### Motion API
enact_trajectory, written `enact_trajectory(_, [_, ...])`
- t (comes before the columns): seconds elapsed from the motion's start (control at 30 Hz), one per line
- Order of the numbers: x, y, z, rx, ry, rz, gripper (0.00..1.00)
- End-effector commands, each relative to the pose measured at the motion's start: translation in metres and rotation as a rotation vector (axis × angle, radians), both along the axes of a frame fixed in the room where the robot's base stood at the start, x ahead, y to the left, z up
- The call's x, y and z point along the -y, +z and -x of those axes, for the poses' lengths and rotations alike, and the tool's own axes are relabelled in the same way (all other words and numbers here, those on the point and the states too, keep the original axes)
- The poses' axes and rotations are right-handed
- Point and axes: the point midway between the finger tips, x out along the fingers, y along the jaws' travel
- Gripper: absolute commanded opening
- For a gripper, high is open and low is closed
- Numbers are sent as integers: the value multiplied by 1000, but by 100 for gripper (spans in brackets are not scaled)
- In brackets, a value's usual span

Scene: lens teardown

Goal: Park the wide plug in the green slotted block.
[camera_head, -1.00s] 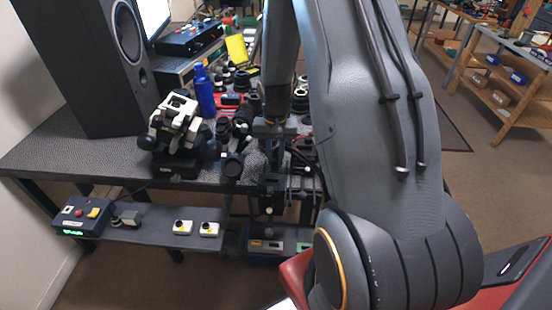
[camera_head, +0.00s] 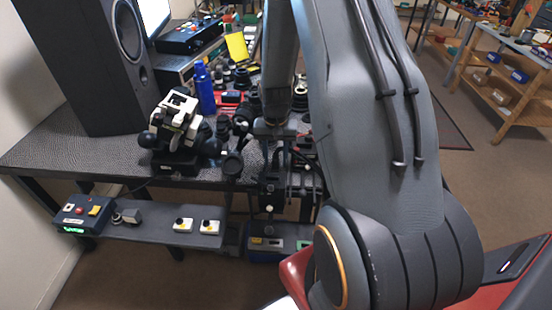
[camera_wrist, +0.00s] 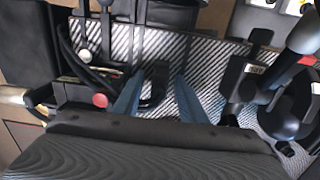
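In the wrist view my gripper (camera_wrist: 158,78) has its two blue fingers apart over a striped, textured surface. A dark, curved piece (camera_wrist: 154,90) lies between the fingers. I cannot tell whether it touches them or is the wide plug. In the head view a small green patch (camera_head: 303,246) shows at the right end of the low shelf, partly hidden by my arm. It may be the green slotted block, but no slots can be made out. I cannot pick out the wide plug for certain.
A black and white microscope (camera_head: 178,122) and a blue bottle (camera_head: 204,90) stand on the grey bench (camera_head: 60,150), left of my arm. Several dark lens parts crowd the bench beside it. The low shelf (camera_head: 150,228) holds a control box (camera_head: 82,213).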

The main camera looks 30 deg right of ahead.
Motion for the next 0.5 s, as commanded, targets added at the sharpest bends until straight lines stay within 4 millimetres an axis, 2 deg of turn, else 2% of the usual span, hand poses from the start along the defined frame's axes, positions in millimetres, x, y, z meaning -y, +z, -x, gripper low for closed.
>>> enact_trajectory(0.27, [0,29,-1,3,0,1,38])
enact_trajectory(0.5, [0,73,-2,5,0,1,38])
